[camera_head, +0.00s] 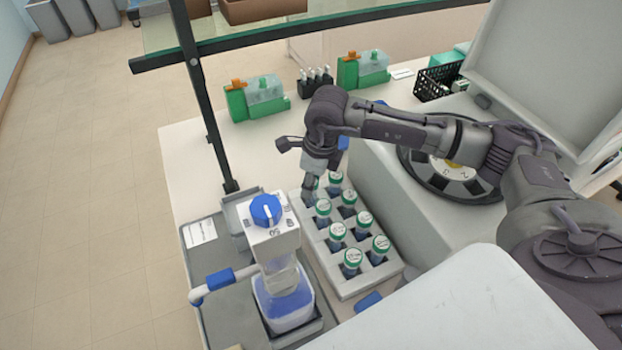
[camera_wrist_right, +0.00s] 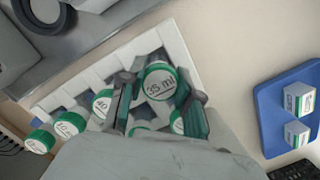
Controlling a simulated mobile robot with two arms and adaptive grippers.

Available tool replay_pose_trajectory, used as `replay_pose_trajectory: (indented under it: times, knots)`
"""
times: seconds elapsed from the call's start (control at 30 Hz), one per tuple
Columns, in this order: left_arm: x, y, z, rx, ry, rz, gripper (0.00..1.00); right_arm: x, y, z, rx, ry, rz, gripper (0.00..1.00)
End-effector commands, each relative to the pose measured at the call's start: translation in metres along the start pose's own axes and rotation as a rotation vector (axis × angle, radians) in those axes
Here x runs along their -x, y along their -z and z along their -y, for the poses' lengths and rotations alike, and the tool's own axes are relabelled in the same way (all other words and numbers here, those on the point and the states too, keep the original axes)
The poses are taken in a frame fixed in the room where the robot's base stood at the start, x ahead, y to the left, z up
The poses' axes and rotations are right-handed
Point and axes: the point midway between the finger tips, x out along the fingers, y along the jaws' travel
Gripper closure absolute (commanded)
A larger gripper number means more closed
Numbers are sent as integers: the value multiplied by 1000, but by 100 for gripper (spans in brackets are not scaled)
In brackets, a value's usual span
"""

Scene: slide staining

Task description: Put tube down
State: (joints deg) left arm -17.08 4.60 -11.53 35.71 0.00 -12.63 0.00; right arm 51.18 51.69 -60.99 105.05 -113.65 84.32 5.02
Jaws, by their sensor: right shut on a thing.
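My right gripper (camera_head: 312,182) is over the far left corner of the grey rack (camera_head: 348,288), pointing down. In the wrist view the right gripper (camera_wrist_right: 158,108) has its fingers on either side of a tube with a green-rimmed white cap marked 35 ml (camera_wrist_right: 160,82). It is shut on that tube, at the rack's corner slot. Whether the tube rests fully in the slot is hidden. Other green-capped tubes (camera_head: 352,258) stand upright in the rack in two rows. My left gripper is not in view.
A dispenser bottle with a blue knob (camera_head: 266,210) stands on a grey tray left of the rack. A white machine with a round carousel (camera_head: 445,170) is to the right. Green-based containers (camera_head: 257,98) stand at the back.

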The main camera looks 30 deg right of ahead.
Motion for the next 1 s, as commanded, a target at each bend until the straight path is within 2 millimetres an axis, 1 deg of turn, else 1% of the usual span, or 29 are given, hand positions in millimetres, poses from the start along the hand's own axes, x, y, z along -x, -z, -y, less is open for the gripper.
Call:
replay_pose_trajectory:
  times: [0.13, 0.47, 0.5, 0.57, 0.6, 0.63, 0.87, 1.0]
  knots:
    - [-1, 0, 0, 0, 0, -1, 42, 0, 0, 0, 0, 0, 0, 100]
    - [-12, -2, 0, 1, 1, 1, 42, -9, 1, 0, 0, 0, 0, 100]
    - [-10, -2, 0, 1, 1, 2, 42, -8, 1, 0, 0, 0, 0, 62]
    - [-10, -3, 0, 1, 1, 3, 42, -7, 1, 0, 0, 0, 0, 52]
    - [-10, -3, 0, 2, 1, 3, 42, -7, 1, 0, 0, 0, 0, 45]
    - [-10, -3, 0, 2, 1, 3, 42, -7, 1, 0, 0, 0, 0, 42]
    - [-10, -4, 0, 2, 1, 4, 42, -7, 1, 0, 0, 0, 0, 42]
    - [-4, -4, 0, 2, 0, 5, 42, -2, 0, 0, -1, 0, 0, 42]
